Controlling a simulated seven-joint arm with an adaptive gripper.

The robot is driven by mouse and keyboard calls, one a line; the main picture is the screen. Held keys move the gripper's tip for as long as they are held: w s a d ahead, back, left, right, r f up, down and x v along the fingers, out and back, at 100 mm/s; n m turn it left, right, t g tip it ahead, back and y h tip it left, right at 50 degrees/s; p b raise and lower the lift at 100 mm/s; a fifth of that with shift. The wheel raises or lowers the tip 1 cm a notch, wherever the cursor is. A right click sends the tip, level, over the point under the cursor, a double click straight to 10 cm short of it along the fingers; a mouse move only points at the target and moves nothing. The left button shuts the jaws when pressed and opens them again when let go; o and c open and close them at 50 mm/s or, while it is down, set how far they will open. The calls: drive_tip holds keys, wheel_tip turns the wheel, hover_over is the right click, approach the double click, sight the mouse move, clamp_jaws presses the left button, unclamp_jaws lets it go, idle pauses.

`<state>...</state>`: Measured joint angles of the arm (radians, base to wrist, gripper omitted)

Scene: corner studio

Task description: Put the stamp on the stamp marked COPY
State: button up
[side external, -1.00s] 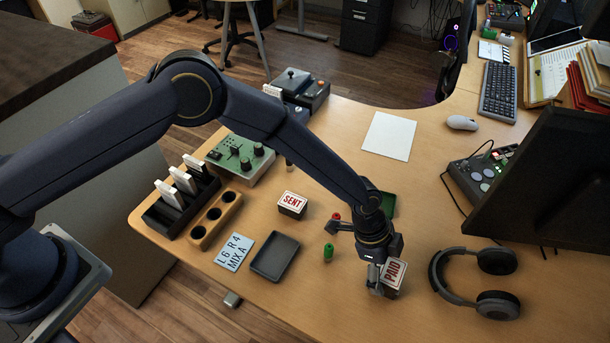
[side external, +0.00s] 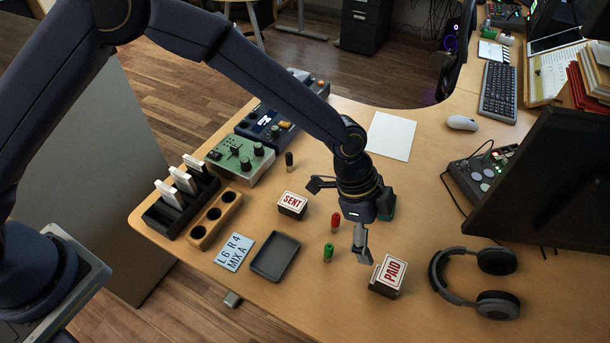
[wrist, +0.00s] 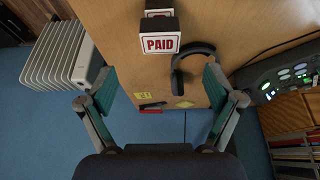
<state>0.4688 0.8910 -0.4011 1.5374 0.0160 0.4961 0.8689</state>
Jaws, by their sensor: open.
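A black stamp with a white label reading PAID in red (side external: 392,273) sits near the table's front edge. It also shows at the top of the wrist view (wrist: 160,44), with a black block and a pale edge directly behind it. I cannot tell whether it rests on another stamp. A second stamp, marked SENT (side external: 292,201), stands farther left. No label reading COPY is legible. My gripper (side external: 362,243) is above the table, up and left of the PAID stamp and apart from it. In the wrist view its fingers (wrist: 158,88) are wide open with nothing between them.
Red (side external: 335,221) and green (side external: 328,253) small cylinders stand left of my gripper. Headphones (side external: 482,275) lie right of the PAID stamp. A dark tray (side external: 275,257) and a lettered plate (side external: 235,251) lie left. White paper (side external: 390,136) lies behind.

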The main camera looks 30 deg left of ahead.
drive_tip(key=a+r+n+t+y, duration=0.25)
drive_tip(key=a+r+n, duration=0.45)
drive_tip(key=a+r, duration=1.35)
drive_tip(key=s+a+r+n+t+y, duration=0.2)
drive_tip(key=s+a+r+n+t, duration=0.1)
drive_tip(key=s+a+n, duration=0.8)
drive_tip(key=s+a+r, duration=0.1)
drive_tip(key=s+a, duration=0.4)
drive_tip(key=a, duration=0.4)
